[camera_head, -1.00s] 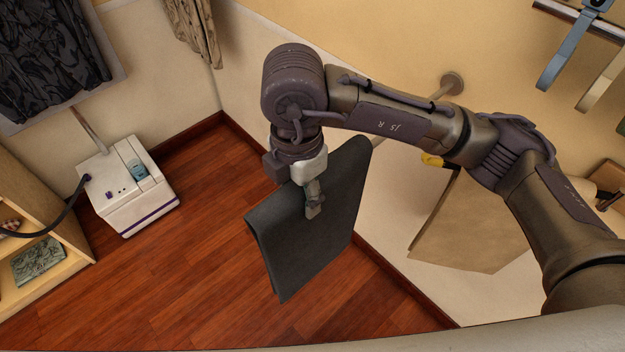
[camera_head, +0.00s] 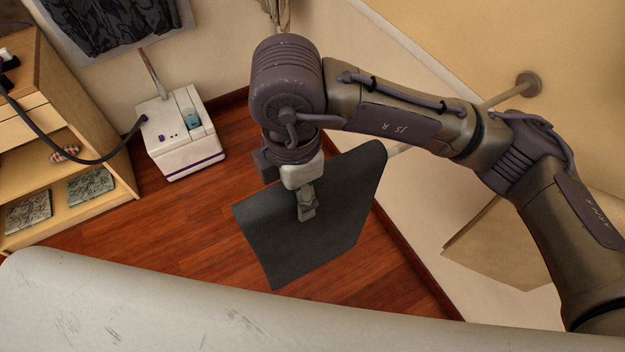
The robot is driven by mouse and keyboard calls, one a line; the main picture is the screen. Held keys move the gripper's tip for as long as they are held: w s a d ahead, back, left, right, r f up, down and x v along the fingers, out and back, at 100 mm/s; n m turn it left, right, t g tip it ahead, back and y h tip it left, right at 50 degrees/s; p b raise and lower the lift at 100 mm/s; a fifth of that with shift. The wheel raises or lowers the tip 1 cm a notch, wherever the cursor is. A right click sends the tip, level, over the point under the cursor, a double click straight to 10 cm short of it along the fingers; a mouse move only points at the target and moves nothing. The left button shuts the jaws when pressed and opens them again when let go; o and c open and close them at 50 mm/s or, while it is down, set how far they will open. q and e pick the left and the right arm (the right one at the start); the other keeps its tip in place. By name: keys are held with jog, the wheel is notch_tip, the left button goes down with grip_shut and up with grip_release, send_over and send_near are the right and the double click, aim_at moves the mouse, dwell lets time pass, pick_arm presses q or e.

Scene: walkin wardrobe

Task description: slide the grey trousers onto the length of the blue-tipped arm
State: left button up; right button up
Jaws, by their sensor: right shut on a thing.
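The dark grey trousers (camera_head: 335,225) hang folded in the middle of the head view. My right gripper (camera_head: 307,214) is shut on their near face, below the upper fold. A pale arm runs from a round wall mount (camera_head: 527,84) down-left behind my right arm. A short piece of this arm (camera_head: 402,148) shows again beside the trousers' upper right corner. I cannot tell whether the fold is around it or only in front of it. No blue tip shows; that end is hidden. My left gripper is out of view.
A beige hanging piece (camera_head: 500,245) is at the right, partly behind my right arm. A white box with a hose (camera_head: 183,140) stands on the floor by the back wall. A wooden shelf unit (camera_head: 100,195) is at the left. Wooden floor (camera_head: 180,235) is open left of the trousers.

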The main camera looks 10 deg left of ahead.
aim_at(267, 196)
jog(key=shift+s+a, duration=0.7)
jog(key=shift+a, duration=0.2)
jog(key=shift+s+a, duration=0.7)
jog(key=shift+a, duration=0.15)
